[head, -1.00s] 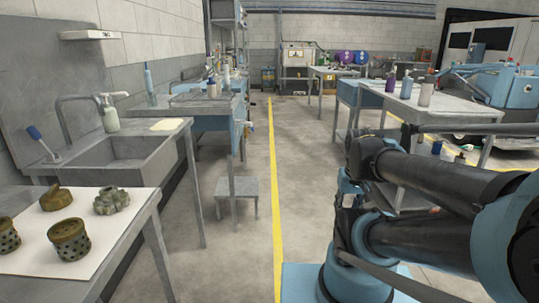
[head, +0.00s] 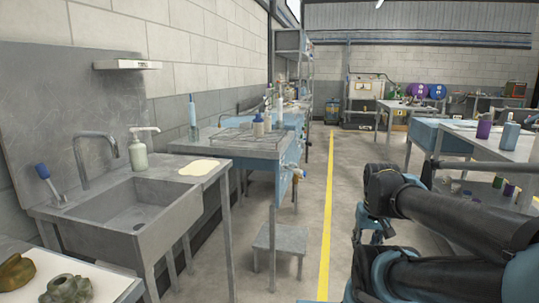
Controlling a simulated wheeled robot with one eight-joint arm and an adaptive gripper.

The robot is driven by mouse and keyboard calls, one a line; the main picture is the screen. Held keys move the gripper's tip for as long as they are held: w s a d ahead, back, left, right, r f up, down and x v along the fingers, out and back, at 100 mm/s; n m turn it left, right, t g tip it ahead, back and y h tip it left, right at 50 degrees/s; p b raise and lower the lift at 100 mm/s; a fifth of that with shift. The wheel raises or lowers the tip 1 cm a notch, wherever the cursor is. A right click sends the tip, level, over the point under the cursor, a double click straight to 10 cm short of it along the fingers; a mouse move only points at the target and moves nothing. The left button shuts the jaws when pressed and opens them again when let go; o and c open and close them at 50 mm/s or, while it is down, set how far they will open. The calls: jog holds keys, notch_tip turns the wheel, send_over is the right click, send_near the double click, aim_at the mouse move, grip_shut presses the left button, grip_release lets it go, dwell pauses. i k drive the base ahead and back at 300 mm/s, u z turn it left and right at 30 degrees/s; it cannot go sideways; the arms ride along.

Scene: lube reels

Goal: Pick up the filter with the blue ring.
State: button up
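I see no filter with a blue ring in the head view. My dark arm with blue joints is folded at the right. I cannot make out my gripper there.
A metal sink (head: 135,215) stands beyond the near table, with a soap pump bottle (head: 139,155) on its edge. A low step stool (head: 281,240) stands right of it. The aisle with the yellow line (head: 326,215) is clear. A table with bottles (head: 492,147) is at right.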

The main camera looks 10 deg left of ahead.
aim_at(258, 126)
jog(key=u, duration=0.25)
jog(key=i, duration=1.1)
jog(key=u, duration=0.2)
